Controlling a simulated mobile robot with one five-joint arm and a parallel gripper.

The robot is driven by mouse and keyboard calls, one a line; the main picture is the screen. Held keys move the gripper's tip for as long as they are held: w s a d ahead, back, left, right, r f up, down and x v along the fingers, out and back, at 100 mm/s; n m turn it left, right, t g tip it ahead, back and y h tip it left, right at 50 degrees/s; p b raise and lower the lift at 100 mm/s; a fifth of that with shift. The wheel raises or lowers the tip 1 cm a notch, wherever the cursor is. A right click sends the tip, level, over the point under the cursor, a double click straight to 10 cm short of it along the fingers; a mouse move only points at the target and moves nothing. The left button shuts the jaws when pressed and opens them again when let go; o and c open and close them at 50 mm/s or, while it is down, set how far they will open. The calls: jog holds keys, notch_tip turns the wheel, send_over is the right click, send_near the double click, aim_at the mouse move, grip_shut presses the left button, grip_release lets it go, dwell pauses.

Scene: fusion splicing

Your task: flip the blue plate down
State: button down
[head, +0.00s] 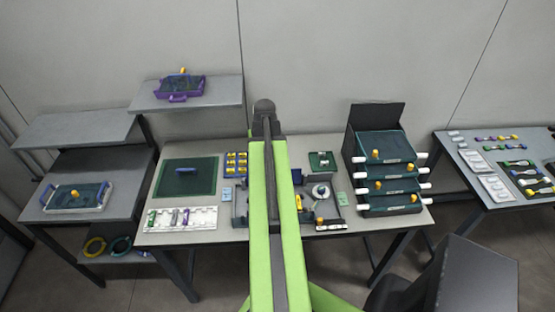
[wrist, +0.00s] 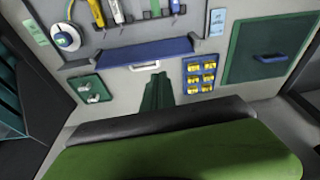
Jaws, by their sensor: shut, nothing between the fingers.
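The blue plate (wrist: 125,55) shows in the wrist view as a long, narrow panel along the near edge of the grey splicing station (wrist: 150,28). Whether it stands up or lies tilted is hard to tell. A small white bar (wrist: 143,66) lies along its lower edge in the picture. My gripper (wrist: 157,79) is shut and empty, its dark fingers pointing at the plate's lower edge, just short of the white bar in the picture. Contact cannot be made out. In the head view my arm covers the plate and the gripper.
In the wrist view, a tray of yellow blocks (wrist: 199,75) lies right of my gripper, and a small green tray (wrist: 91,88) lies left. A green mat with a blue handle (wrist: 268,58) is further right. In the head view, a drawer rack (head: 388,172) stands at the table's right.

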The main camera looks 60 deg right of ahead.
jog(key=shift+m, duration=0.4)
jog(key=s+d, duration=0.3)
jog(key=shift+s+d+r, duration=0.15)
jog(key=shift+s+r, duration=0.1)
jog(key=shift+s, duration=0.05)
jog(key=b+x, duration=0.9)
jog(key=x, duration=0.1)
jog(key=shift+d+b, duration=0.15)
jog(key=shift+b, duration=0.25)
